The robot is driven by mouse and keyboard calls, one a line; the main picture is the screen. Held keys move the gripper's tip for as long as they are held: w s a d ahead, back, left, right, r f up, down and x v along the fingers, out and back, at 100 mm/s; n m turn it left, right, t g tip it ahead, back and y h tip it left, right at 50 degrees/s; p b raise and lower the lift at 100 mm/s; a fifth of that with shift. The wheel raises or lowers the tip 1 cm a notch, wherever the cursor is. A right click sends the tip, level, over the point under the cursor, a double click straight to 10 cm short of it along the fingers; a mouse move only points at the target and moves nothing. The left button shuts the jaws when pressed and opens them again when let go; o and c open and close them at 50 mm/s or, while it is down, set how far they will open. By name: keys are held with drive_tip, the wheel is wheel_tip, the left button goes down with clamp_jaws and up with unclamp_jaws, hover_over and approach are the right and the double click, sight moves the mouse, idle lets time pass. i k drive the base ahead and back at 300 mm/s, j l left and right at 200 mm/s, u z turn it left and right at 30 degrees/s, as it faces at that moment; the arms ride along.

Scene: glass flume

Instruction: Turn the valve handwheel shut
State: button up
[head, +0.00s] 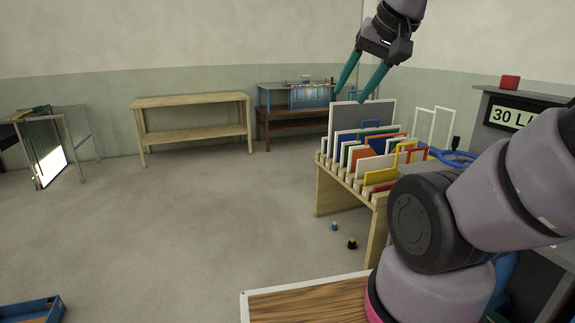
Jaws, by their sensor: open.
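A blue ring (450,158) with a black knob shows at the right, behind the wooden rack and beside the grey cabinet; it looks like the valve handwheel. My arm partly hides its surroundings, and I cannot tell how far it is turned. My gripper (350,97) has two teal fingers pointing down, spread apart with nothing between them. It is at the upper middle right, up and to the left of the blue ring and clear of it.
A wooden rack (373,192) of coloured frames and panels stands between open floor and the cabinet (485,125). A red block (509,82) sits on the cabinet. A wooden table (192,102) stands at the back. The middle floor is clear.

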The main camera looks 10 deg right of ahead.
sight(463, 152)
drive_tip(key=i+j+z, duration=0.15)
drive_tip(key=i+z, duration=0.25)
drive_tip(key=i+j+z, duration=0.2)
drive_tip(key=z, duration=0.2)
drive_tip(key=i+j+z, duration=0.3)
drive_tip(key=z, duration=0.15)
drive_tip(key=i+j+z, duration=0.2)
drive_tip(key=j+z, duration=0.2)
drive_tip(key=i+j+z, duration=0.15)
drive_tip(key=j+z, duration=0.25)
drive_tip(key=i+j+z, duration=0.2)
drive_tip(key=j, duration=0.3)
drive_tip(key=j+z, duration=0.25)
drive_tip(key=j, duration=0.25)
drive_tip(key=i+j+z, duration=0.2)
drive_tip(key=j, duration=0.3)
drive_tip(key=i, duration=0.75)
